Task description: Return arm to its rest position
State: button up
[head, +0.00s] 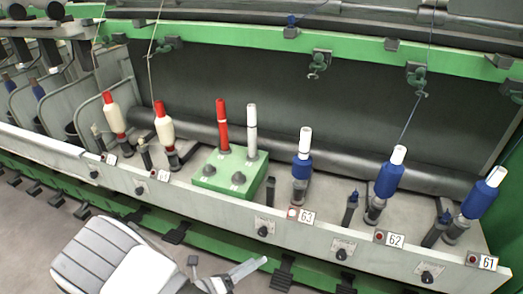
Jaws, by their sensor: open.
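My gripper (228,266) shows at the lower edge of the head view, in front of the spinning frame and over the floor. Its jaws are open, and I see nothing between them. My white and grey arm (110,258) reaches in at the lower left. The gripper appears apart from the machine's front rail (330,243).
A green block (228,174) on the machine holds a red tube (222,125) and a white tube (252,130). Red-topped cream bobbins (164,130) stand left. Blue bobbins (388,178) stand right, near labels 63, 62 and 61. Dark pedals (283,270) line the machine's foot.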

jog(key=s+d+r+m+g+y, duration=0.1)
jog(key=d+r+m+g+y, duration=0.3)
jog(key=r+m, duration=0.55)
jog(key=s+d+r+m+g+y, duration=0.1)
jog(key=d+r+m+g, duration=0.5)
jog(key=r+m, duration=0.35)
jog(key=s+d+r+m+t+y, duration=0.3)
jog(key=s+d+r+m+y, duration=0.1)
jog(key=r+m, duration=0.4)
jog(key=s+d+r+m+t+y, duration=0.35)
jog(key=r+m, duration=0.35)
jog(key=m, duration=0.3)
notch_tip(320, 180, up, 14)
jog(key=g+p, duration=0.1)
jog(key=p, duration=1.3)
jog(key=shift+s+a, duration=0.35)
jog(key=shift+f, duration=0.1)
